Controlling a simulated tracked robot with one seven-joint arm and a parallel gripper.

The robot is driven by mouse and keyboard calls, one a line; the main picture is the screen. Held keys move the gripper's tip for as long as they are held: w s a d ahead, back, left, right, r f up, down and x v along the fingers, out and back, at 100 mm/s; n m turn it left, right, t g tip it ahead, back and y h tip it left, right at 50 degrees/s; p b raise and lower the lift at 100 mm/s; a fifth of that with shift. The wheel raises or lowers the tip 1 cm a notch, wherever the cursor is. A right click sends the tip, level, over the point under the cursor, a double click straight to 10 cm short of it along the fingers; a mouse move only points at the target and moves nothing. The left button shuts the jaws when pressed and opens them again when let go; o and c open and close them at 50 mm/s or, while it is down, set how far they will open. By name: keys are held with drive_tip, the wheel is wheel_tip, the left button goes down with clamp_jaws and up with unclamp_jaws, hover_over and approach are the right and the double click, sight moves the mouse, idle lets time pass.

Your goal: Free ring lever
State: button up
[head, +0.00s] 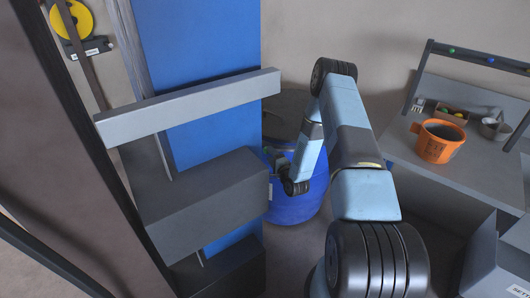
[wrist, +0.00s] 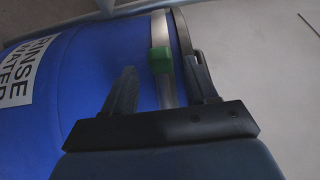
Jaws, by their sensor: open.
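A blue drum (wrist: 85,75) fills the left of the wrist view, with a white "RINSE WATER" label on its side. A metal ring (wrist: 181,32) runs around its rim. A silver lever strip (wrist: 158,28) lies beside the ring, with a green piece (wrist: 161,59) on it. My gripper (wrist: 162,88) is open, its dark fingers either side of the lever's line. The green piece is just beyond the fingertips; contact cannot be told. In the head view the drum (head: 298,208) stands behind my arm, with my gripper (head: 279,160) at its upper left; the lever cannot be made out there.
A grey shelf bar (head: 190,105) and a dark box-like block (head: 205,200) stand close on the left, before a blue panel (head: 200,40). On the right, a grey bench (head: 465,165) bears an orange bucket (head: 438,143) and a small tray (head: 453,114).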

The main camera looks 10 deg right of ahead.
drive_tip(key=shift+x, duration=2.3)
drive_tip(key=shift+c, duration=0.2)
